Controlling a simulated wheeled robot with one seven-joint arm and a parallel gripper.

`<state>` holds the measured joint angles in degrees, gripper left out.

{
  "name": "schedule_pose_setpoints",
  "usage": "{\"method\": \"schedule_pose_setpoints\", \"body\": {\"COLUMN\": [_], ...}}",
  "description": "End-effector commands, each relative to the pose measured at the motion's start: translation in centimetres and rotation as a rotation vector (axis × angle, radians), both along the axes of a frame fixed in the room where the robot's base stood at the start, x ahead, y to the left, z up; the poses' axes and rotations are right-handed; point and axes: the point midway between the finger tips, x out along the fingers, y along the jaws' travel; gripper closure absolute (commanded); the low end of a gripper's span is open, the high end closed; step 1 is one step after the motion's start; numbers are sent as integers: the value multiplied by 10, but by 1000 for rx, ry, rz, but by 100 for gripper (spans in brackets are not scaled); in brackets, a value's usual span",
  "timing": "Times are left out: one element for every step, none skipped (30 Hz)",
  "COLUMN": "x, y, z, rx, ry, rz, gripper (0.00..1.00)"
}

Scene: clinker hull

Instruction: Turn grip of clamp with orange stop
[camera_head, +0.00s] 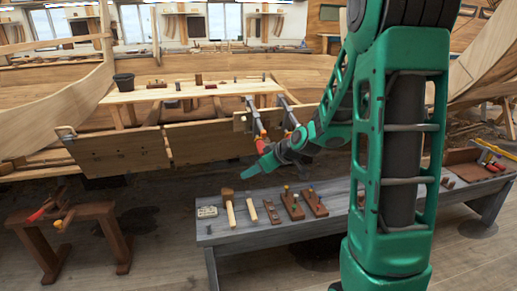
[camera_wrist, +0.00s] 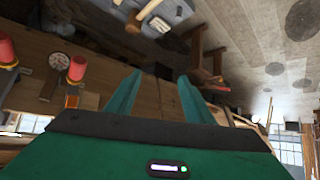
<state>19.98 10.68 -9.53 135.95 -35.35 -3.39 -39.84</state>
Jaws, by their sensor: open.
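Two clamps are fixed on the plank below the long bench in the head view: a left clamp (camera_head: 254,118) and a right clamp (camera_head: 287,112), both with reddish grips. My gripper (camera_head: 253,170) is just below them, apart from both, pointing left. In the wrist view, my gripper (camera_wrist: 155,98) is open with nothing between its fingers. Two red cylindrical grips, one nearer (camera_wrist: 77,69) and one at the left edge (camera_wrist: 6,52), lie left of the fingers. A small orange-brown piece (camera_wrist: 72,101) shows by the nearer grip; I cannot tell whether it is the orange stop.
A wooden plank (camera_head: 120,153) runs left of the clamps. A brown stool (camera_head: 75,214) with a red-handled tool stands at the left. Floor between stool and bench is clear.

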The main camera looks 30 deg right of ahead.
Motion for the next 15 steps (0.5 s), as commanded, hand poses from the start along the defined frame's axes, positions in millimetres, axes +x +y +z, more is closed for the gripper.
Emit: {"method": "schedule_pose_setpoints", "body": {"x": [18, 28, 41, 51, 60, 71, 79, 87, 97, 103, 110, 118, 123, 127, 133], "y": [1, 2, 2, 2, 1, -1, -3, -5, -9, -14, -18, -25, -31, -37, -47], "z": [-5, -5, -5, -5, -5, -5, -5, -5, -6, -6, -7, -8, -10, -12, -14], "rx": [10, 14, 21, 25, 28, 33, 38, 40, 44, 46, 48, 51, 52, 53, 51], "ry": [-53, -90, -141, -179, -217, -265, -301, -337, -383, -416, -448, -490, -519, -547, -583], "rz": [14, 21, 29, 30, 29, 25, 20, 12, -2, -16, -33, -57, -77, -101, -136], "gripper": [52, 52, 52, 52, 52, 52, 52, 52, 52, 52, 52, 52, 52, 52, 52]}}
